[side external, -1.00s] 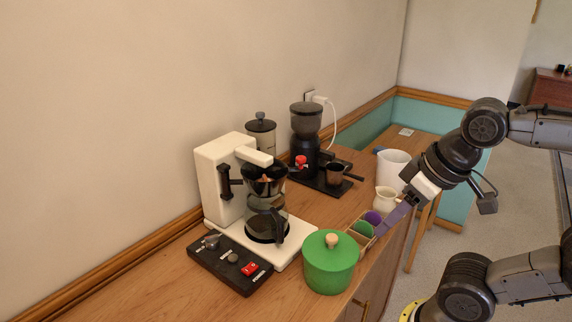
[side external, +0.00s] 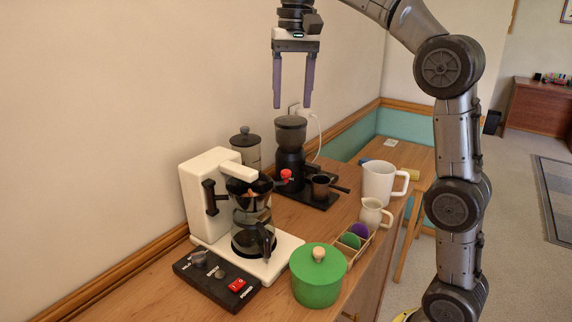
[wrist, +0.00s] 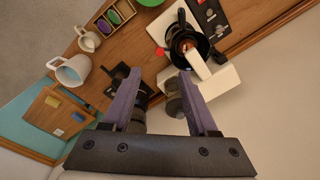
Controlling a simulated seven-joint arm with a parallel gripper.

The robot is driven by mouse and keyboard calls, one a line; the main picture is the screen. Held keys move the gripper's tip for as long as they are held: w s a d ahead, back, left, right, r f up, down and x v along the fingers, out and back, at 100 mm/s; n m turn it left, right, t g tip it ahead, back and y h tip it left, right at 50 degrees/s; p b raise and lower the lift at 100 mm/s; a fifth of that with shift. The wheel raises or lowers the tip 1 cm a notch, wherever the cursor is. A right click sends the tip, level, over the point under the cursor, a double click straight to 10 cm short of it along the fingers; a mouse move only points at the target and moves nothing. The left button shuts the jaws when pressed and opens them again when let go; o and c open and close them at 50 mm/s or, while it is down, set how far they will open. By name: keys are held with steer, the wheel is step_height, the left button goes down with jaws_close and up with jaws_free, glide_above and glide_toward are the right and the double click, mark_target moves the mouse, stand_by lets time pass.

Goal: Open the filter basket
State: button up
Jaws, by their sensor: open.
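The white coffee maker (side external: 194,185) stands on the wooden counter against the wall. Its dark filter basket (side external: 250,187) sits under the white top arm, above the glass carafe (side external: 252,225). In the wrist view the round black basket (wrist: 188,46) shows at upper right, partly covered by the white arm. I cannot tell its opening state. My gripper (side external: 292,104) is open and empty, pointing down, high above the grinder. In the wrist view its two purple fingers (wrist: 160,80) are spread wide, with nothing between them.
A green pot (side external: 318,280), divided box (side external: 352,246), cream jug (side external: 372,214) and white pitcher (side external: 380,182) line the front edge. A black control panel (side external: 215,280) lies at the front left.

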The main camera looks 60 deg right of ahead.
mark_target(286, 171)
steer(key=shift+g, duration=0.3)
steer(key=f, duration=0.5)
steer(key=w+d+f, duration=0.1)
steer(key=f, duration=0.5)
steer(key=w+f, duration=0.1)
steer(key=f, duration=0.4)
steer(key=shift+w+d+f, duration=0.15)
steer(key=shift+w+f, duration=0.05)
steer(key=shift+f, duration=0.1)
steer(key=shift+c, duration=0.3)
jaws_close()
stand_by(0.4)
